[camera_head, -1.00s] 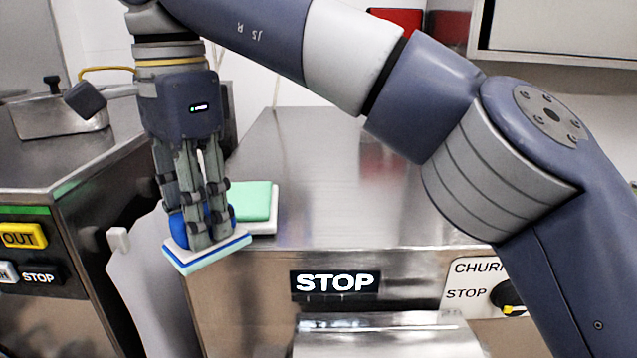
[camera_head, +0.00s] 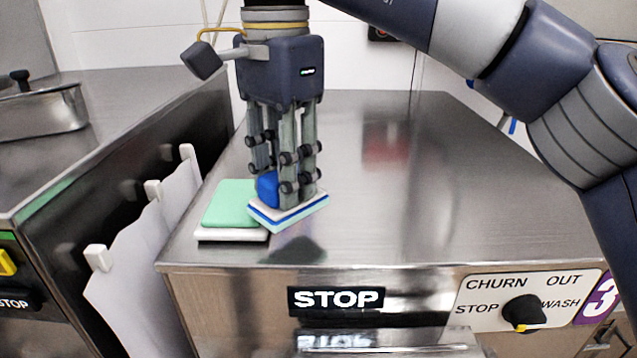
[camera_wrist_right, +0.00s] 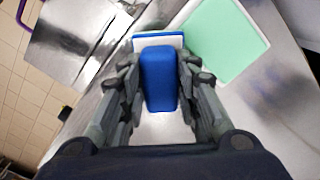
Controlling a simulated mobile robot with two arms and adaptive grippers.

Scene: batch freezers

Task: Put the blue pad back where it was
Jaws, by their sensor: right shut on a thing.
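My right gripper (camera_head: 288,190) is shut on the blue pad (camera_head: 267,188), gripping its blue block from both sides. The pad has a white layer, a blue stripe and a pale green underside, and it is slightly tilted. It is over the steel freezer top (camera_head: 400,190), just right of a green pad (camera_head: 232,203) on a white base. I cannot tell whether it touches the top or the green pad. In the right wrist view the blue block (camera_wrist_right: 158,78) sits between the fingers, with the green pad (camera_wrist_right: 228,45) beside it. My left gripper is not in view.
The freezer front has a STOP label (camera_head: 336,299) and a knob (camera_head: 523,311). Another machine (camera_head: 130,105) stands at the left across a narrow gap, with white sheets (camera_head: 150,260) hanging in it. The freezer top right of my gripper is clear.

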